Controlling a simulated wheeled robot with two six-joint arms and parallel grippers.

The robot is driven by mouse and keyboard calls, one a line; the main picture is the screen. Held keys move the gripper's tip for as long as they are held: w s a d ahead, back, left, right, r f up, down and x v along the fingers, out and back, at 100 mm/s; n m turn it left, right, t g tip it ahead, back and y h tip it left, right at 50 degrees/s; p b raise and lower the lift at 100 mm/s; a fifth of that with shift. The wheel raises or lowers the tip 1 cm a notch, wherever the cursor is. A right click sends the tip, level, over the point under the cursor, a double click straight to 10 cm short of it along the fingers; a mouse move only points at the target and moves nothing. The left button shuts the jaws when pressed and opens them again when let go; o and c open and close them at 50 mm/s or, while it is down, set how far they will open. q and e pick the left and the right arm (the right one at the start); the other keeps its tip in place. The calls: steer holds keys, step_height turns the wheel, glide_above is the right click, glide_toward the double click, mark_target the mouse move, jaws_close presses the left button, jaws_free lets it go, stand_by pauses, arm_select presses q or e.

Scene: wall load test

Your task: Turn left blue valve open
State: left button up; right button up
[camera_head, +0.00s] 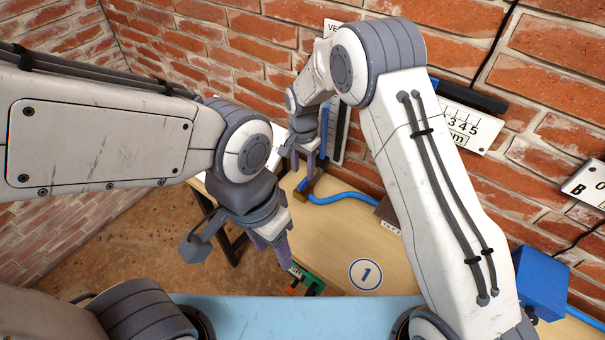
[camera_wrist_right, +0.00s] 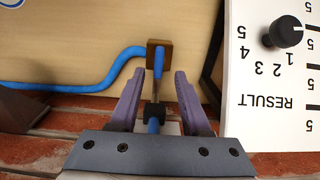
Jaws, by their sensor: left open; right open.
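A blue upright tube (camera_head: 325,128) runs along the wall beside a dark gauge strip. In the right wrist view, a blue upright part (camera_wrist_right: 158,62) rises from a brown block (camera_wrist_right: 151,44), with a black collar (camera_wrist_right: 155,110) nearer the camera. I cannot tell which part is the valve handle. My right gripper (camera_wrist_right: 159,84) is open, its purple fingers on either side of the blue part with gaps visible. In the head view this gripper (camera_head: 310,165) is above the brown block (camera_head: 304,191). My left gripper (camera_head: 281,257) is open and empty, low over the table's left side.
A blue hose (camera_head: 350,197) curves right across the wooden table (camera_head: 335,232). A green and orange item (camera_head: 308,281) lies near the front edge. A blue box (camera_head: 541,281) stands at right. A white RESULT panel (camera_wrist_right: 265,105) with a black knob (camera_wrist_right: 286,33) is close beside my right gripper.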

mark_target(304, 182)
steer(key=shift+d+f+p, duration=0.15)
steer(key=shift+f+p, duration=0.4)
steer(key=shift+f, duration=1.75)
jaws_close()
